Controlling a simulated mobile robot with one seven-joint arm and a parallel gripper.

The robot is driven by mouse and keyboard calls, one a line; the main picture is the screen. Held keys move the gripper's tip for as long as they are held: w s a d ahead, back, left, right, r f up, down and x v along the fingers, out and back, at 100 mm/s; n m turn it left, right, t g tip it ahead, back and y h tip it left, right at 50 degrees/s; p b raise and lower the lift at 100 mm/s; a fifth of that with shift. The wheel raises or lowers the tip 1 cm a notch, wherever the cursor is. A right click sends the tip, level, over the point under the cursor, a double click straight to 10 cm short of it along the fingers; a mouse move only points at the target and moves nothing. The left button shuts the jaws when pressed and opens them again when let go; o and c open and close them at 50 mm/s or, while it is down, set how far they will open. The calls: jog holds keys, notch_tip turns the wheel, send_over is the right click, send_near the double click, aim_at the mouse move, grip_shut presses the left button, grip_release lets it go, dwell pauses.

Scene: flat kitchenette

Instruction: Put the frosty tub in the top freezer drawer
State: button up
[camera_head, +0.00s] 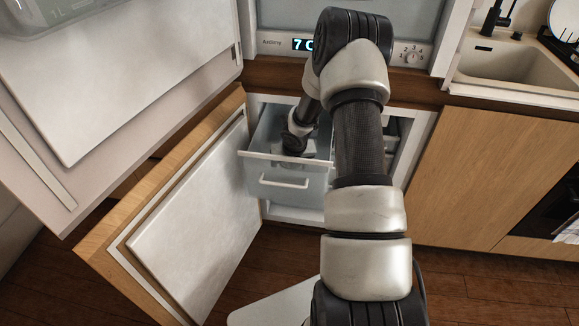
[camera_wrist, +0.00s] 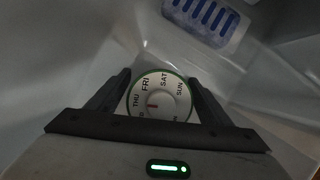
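The frosty tub (camera_wrist: 160,97) shows in the wrist view as a round white lid with weekday names, a dial mark and a green rim. My gripper (camera_wrist: 160,82) has one dark finger on each side of it, and both fingers appear to press against it. The tub's body is hidden below the lid. In the head view my gripper (camera_head: 292,150) reaches down inside the pulled-out top freezer drawer (camera_head: 285,181), and the tub cannot be made out there. The drawer's pale walls surround the tub in the wrist view.
A blue and white slotted item (camera_wrist: 207,17) lies in the drawer beyond the tub. The freezer door (camera_head: 195,215) stands open at left. Another open door (camera_head: 115,70) hangs above it. Cabinet fronts (camera_head: 500,175) and a sink (camera_head: 510,60) are at right.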

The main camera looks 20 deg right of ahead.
jog(key=p+v, duration=0.4)
jog(key=v, duration=0.8)
jog(key=shift+r, duration=0.1)
dwell(0.9)
